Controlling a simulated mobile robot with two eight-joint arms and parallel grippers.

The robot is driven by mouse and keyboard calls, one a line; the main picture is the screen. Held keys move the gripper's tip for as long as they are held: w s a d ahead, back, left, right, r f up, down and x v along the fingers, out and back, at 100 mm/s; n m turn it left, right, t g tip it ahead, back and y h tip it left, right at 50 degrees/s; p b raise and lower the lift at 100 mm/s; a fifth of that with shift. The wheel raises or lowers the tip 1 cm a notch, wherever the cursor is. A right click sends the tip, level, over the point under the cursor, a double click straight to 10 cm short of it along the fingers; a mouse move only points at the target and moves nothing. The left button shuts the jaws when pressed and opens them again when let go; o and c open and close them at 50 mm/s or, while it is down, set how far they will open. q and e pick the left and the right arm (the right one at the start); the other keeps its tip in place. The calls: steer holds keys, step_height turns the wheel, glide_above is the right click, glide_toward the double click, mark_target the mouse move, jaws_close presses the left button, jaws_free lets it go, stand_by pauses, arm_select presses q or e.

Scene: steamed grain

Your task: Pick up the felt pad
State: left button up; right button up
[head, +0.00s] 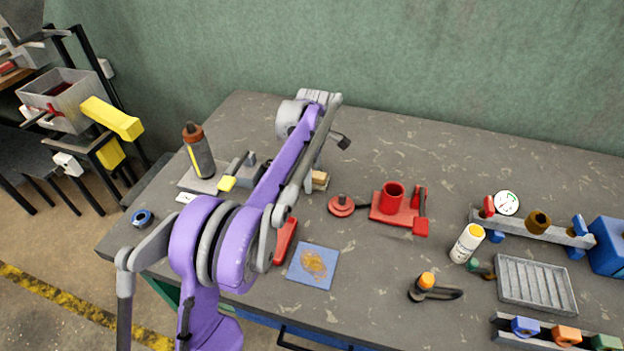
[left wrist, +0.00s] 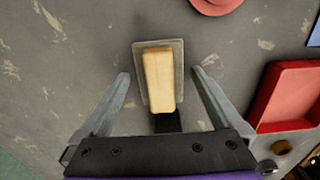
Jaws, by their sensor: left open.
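A tan rectangular block on a thin grey pad, which looks like the felt pad (left wrist: 178,55), lies on the dark worktop. In the left wrist view it sits between the fingers of my left gripper (left wrist: 161,76), which is open with a gap on each side. A dark piece shows at the block's near end. In the head view the tan block (head: 320,180) shows just right of my purple left arm, which hides part of it. My right gripper is in neither view.
A red tray (left wrist: 290,95) lies right of the gripper. A red disc (head: 341,207), a red holder (head: 402,217) and a stained blue square (head: 325,256) are nearby. A dark bottle (head: 199,155) stands left. The worktop's back middle is clear.

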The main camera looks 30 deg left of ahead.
arm_select(q)
steer(key=shift+f, duration=0.15)
steer(key=c, duration=1.3)
step_height(320, 180, up, 10)
steer(key=shift+r+p, duration=0.1)
steer(key=shift+p, duration=0.5)
steer(key=shift+c, duration=0.2)
steer(key=o, duration=0.9)
steer(key=shift+c, duration=0.2)
steer(key=c, duration=0.6)
steer(key=shift+s, duration=0.1)
steer(key=shift+c, duration=0.2)
